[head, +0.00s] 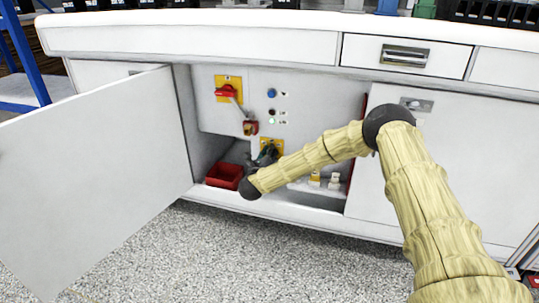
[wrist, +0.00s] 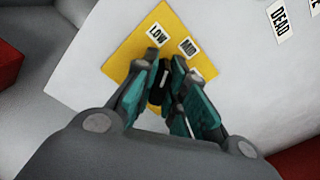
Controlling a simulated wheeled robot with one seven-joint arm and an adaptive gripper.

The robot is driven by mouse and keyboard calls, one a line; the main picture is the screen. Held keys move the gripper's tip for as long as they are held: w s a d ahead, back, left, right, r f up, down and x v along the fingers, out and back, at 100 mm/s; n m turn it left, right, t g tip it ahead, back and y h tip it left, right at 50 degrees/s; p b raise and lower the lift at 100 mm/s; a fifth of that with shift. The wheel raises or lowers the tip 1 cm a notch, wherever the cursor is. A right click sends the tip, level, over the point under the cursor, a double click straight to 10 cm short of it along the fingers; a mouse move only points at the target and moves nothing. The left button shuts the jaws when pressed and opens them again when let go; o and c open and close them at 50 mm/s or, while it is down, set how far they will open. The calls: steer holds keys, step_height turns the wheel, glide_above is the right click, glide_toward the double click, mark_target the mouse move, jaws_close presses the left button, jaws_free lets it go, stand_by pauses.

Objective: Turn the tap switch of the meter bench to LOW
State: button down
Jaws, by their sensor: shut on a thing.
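The tap switch has a yellow plate (head: 277,143) low on the grey panel inside the open cabinet. In the wrist view the plate (wrist: 136,46) carries the labels LOW (wrist: 156,34) and MID (wrist: 188,46); any further label is hidden by my fingers. The black knob (wrist: 157,91) has a white pointer mark that points roughly up, about between LOW and MID; I cannot tell exactly which. My gripper (wrist: 164,90) is shut on the knob, with its teal fingers on either side. In the head view my gripper (head: 267,155) covers most of the switch.
A white door (head: 95,170) stands open at the left. A red bin (head: 224,176) stands on the cabinet floor. A DEAD label (wrist: 281,20) is at right.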

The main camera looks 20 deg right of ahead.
steer(key=shift+d, duration=0.2)
steer(key=shift+r+n+p, duration=0.1)
steer(key=shift+n+p, duration=0.3)
steer(key=shift+p, duration=0.1)
steer(key=shift+n+p, duration=0.3)
steer(key=shift+n, duration=0.2)
steer(key=shift+n+p, duration=0.6)
steer(key=c, duration=1.4)
jaws_free()
steer(key=shift+a, duration=0.1)
